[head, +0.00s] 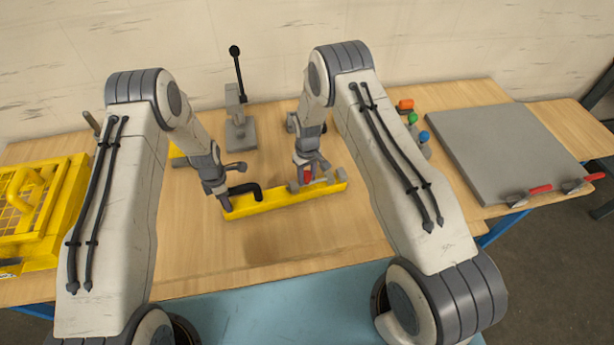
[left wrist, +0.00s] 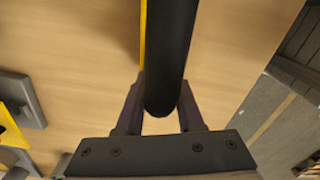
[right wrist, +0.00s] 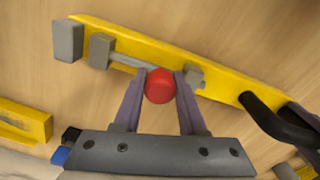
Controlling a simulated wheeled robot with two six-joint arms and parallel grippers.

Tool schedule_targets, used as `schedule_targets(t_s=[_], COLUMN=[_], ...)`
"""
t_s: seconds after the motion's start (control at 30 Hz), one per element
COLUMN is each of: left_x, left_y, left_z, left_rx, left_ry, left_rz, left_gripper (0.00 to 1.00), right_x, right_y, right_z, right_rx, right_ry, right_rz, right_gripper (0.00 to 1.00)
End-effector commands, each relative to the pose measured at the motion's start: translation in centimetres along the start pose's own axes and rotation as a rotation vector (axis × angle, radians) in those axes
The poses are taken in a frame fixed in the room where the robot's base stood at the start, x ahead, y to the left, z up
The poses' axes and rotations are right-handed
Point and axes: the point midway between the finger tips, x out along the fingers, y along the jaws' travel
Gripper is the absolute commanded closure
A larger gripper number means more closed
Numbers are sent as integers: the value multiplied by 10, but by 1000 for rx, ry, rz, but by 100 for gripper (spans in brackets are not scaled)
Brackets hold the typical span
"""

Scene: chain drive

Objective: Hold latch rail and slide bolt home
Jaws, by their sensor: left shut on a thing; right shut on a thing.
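The yellow latch rail (head: 280,200) lies across the middle of the table. Its black handle (head: 250,187) is at the left end in the head view; my left gripper (head: 229,188) is shut on it. The left wrist view shows the black bar (left wrist: 170,60) between the fingers. My right gripper (head: 307,176) is shut on the bolt's red knob (right wrist: 159,86). The grey bolt rod (right wrist: 128,60) runs between two grey guide blocks (right wrist: 102,50) (right wrist: 191,75). Another grey block (right wrist: 68,40) stands at the rail's end; no rod shows in the gap before it.
A yellow cage-like box (head: 40,200) stands at the left. A grey lever stand (head: 240,130) is behind the rail. Coloured knobs (head: 412,118) and a grey plate (head: 505,150) are at the right. The table in front of the rail is clear.

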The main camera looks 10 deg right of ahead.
Motion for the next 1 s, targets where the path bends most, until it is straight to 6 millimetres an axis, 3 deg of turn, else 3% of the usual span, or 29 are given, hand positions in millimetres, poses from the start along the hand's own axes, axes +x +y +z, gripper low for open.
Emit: schedule_targets(t_s=[0.27,0.6,0.9,0.93,1.0], left_x=[-1,0,0,0,0], left_y=[1,1,1,1,1], left_z=[1,0,-1,-1,-1], left_rx=[-3,-3,-4,-4,-5], left_ry=[-2,-1,0,0,0], left_rz=[3,2,1,1,1], left_gripper=[100,100,100,100,100], right_x=[-1,0,0,0,0], right_y=[1,47,49,49,49], right_z=[0,12,13,13,13], right_rx=[0,2,0,0,0], right_ry=[0,0,0,-1,-1], right_rz=[0,0,1,1,1], right_gripper=[100,100,100,48,29])
